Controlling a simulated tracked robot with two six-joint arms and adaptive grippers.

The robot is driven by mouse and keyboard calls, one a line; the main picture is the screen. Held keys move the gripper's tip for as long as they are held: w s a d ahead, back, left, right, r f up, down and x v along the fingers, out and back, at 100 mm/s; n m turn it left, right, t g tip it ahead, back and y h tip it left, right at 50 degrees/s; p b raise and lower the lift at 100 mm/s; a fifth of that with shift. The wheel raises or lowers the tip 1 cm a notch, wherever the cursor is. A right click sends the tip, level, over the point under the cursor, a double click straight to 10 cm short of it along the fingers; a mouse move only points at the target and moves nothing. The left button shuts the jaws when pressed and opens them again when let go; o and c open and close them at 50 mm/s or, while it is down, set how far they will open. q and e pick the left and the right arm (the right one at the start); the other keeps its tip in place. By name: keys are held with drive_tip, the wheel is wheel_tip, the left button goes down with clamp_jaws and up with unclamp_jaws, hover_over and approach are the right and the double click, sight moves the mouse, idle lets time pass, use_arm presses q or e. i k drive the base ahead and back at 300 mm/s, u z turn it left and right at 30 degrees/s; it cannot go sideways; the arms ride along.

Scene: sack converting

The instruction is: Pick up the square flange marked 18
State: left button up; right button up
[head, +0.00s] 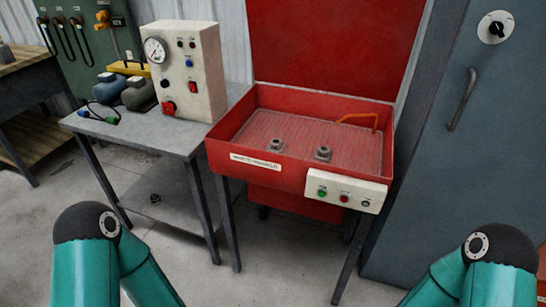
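Two small grey metal flange-like parts sit in the red basin (240,122), on its ribbed floor near the front wall. The left part (276,146) and the right part (323,153) look alike, each with a squarish base and a raised round centre. They stand apart from each other. They are too small for me to read any number, so I cannot tell which is marked 18. Only teal links of my two arms show at the bottom left and bottom right. Neither of my grippers is in view.
The basin's red lid (325,45) stands open behind it. An orange hose (357,117) lies inside at the back right. A button panel (345,191) juts from the front. A grey table (150,137) with a gauge box (190,75) stands left, a grey cabinet (455,150) right.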

sight(275, 145)
drive_tip(key=u, duration=0.5)
drive_tip(key=k, duration=0.15)
drive_tip(key=u, duration=0.55)
drive_tip(key=i, duration=0.75)
drive_tip(key=z, duration=0.5)
